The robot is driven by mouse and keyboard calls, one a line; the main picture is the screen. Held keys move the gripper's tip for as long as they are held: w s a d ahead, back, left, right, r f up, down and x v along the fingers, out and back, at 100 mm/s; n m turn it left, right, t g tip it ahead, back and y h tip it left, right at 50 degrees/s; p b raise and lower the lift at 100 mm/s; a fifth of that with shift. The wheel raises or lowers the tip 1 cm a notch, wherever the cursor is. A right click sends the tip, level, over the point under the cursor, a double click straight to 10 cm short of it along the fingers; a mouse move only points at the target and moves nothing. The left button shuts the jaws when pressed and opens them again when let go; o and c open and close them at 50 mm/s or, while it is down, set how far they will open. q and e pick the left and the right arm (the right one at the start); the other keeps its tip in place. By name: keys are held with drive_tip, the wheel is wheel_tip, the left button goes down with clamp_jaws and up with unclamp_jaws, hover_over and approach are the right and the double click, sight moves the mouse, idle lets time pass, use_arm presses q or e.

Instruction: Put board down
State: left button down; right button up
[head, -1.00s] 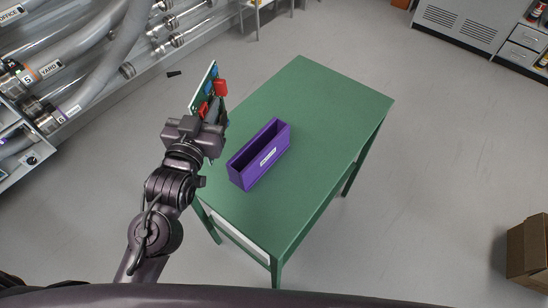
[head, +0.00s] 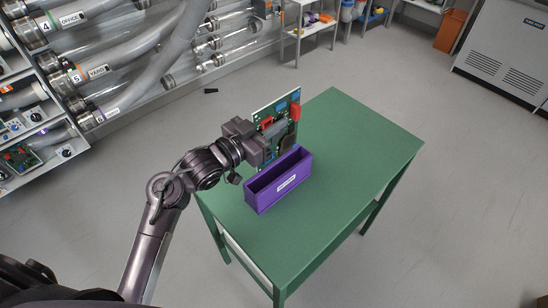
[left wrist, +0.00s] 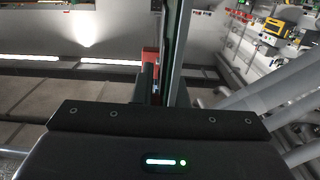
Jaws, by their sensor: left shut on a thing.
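My left gripper (head: 262,147) is shut on a green circuit board (head: 285,118) with red and blue parts. The board is held upright above the left part of the green table (head: 365,150), behind the purple box (head: 279,181). Whether its lower edge touches the table is hidden by the box. In the left wrist view the board (left wrist: 178,55) shows edge-on as a thin strip between the fingers. My right gripper is not in view.
The right and far parts of the green table are clear. Large clear tubes (head: 150,75) and shelving stand at the left. A shelf with small items (head: 310,22) is at the back, and a grey cabinet (head: 505,50) is at the back right.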

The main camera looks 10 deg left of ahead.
use_arm(q)
wheel_tip(320, 180, down, 11)
drive_tip(key=shift+r+p, duration=0.1)
drive_tip(key=shift+p, duration=0.4)
drive_tip(key=shift+f, duration=0.35)
drive_tip(key=shift+f, duration=0.15)
drive_tip(key=c, duration=1.5)
unclamp_jaws()
drive_tip(key=shift+o, duration=0.2)
drive_tip(key=shift+r, duration=0.3)
drive_tip(key=b, duration=0.2)
approach(273, 155)
drive_tip(key=shift+s+a+f, duration=0.35)
drive_tip(key=shift+a+f, duration=0.35)
drive_tip(key=shift+f, duration=0.2)
